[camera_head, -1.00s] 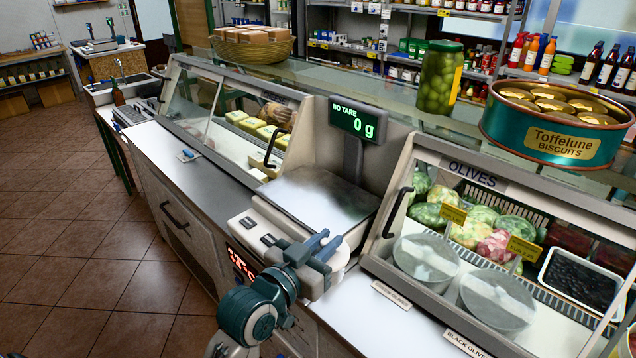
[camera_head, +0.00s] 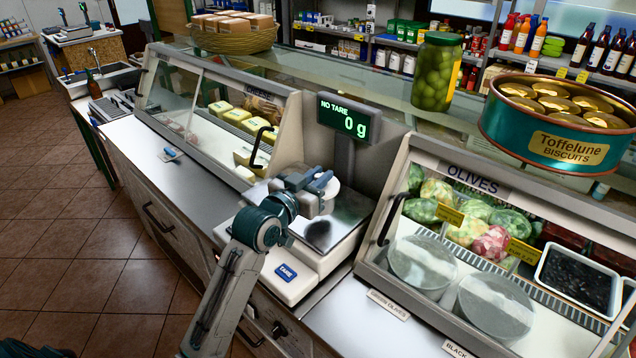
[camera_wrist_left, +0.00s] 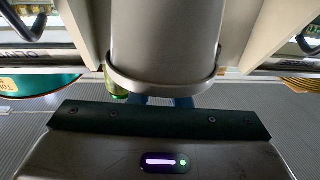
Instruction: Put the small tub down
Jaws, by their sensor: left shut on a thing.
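My left gripper (camera_head: 308,186) is shut on the small tub (camera_head: 331,202), a pale round container largely hidden behind the fingers. It holds the tub over the steel pan (camera_head: 349,226) of the counter scale. A dark patch shows on the pan below the tub, and the scale display (camera_head: 343,117) reads 0 g, so the tub appears to be clear of the pan. In the left wrist view the tub (camera_wrist_left: 165,45) is a large grey cylinder with a rim, just beyond the gripper's body. My right gripper is not in view.
The cheese case (camera_head: 215,110) stands left of the scale and the olives case (camera_head: 470,250) right of it. A jar of green olives (camera_head: 436,75) and a biscuit tin (camera_head: 560,135) stand on the glass top.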

